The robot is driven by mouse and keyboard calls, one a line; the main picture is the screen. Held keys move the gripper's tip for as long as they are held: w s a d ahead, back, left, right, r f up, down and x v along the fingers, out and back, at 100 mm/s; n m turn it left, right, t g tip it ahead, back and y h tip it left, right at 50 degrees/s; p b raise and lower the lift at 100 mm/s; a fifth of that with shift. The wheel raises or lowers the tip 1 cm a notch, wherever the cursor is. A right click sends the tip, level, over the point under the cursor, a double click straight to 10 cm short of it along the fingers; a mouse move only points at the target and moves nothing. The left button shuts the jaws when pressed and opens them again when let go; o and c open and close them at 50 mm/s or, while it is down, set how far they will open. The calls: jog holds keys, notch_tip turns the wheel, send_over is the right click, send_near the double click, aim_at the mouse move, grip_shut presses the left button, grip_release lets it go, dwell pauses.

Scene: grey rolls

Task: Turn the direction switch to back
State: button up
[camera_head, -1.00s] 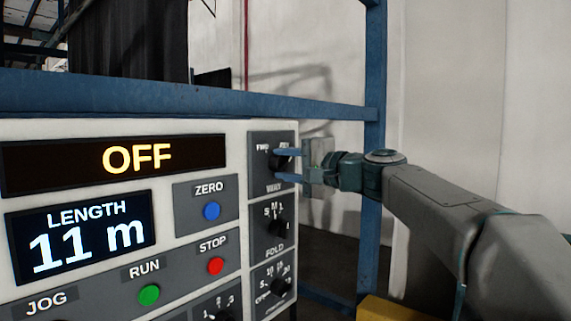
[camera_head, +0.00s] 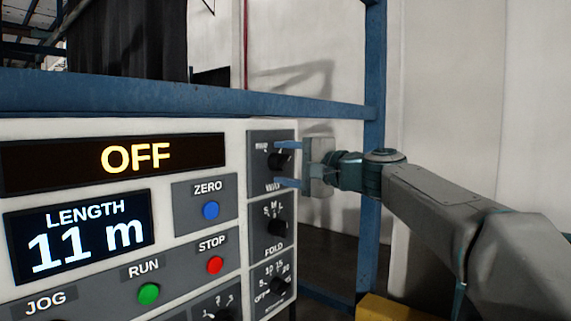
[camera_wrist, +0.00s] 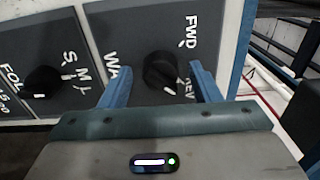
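The direction switch (camera_head: 279,160) is a black round knob at the top right of the control panel, on a grey plate marked WAY. In the wrist view the knob (camera_wrist: 160,70) has FWD and REV printed beside it, and its white mark lies on the REV side. My gripper (camera_head: 287,164) is open, with one blue finger above the knob and one below. In the wrist view gaps show between the knob and both fingers of my gripper (camera_wrist: 160,82). One finger partly covers the lettering in the head view.
The FOLD selector (camera_head: 277,227) sits just below, with another knob (camera_head: 278,286) under it. ZERO (camera_head: 211,210), STOP (camera_head: 215,265) and RUN (camera_head: 149,294) buttons lie left. A blue frame post (camera_head: 374,90) stands behind my arm. The display reads OFF.

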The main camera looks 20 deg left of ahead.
jog(key=b+v, duration=0.4)
jog(key=v, duration=1)
jog(key=shift+w, duration=0.1)
jog(key=s+d+f+n+g+h, duration=0.1)
jog(key=s+d+f+h, duration=0.3)
jog(key=f, duration=0.7)
jog(key=s+d+f+h, duration=0.3)
jog(key=d+f+h, duration=0.1)
jog(key=f, duration=0.6)
jog(key=s+d+f+n+g+h, duration=0.1)
jog(key=s+d+f+h, duration=0.3)
jog(key=f, duration=0.7)
jog(key=s+d+f+n+g+h, duration=0.2)
jog(key=s+d+f+h, duration=0.2)
jog(key=s+d+f, duration=0.5)
notch_tip(320, 180, down, 3)
jog(key=shift+s+d+n+h, duration=0.2)
jog(key=shift+s+n+h, duration=0.1)
jog(key=shift+s, duration=0.5)
jog(key=c, duration=0.4)
jog(key=shift+a, duration=0.15)
jog(key=shift+c, duration=0.3)
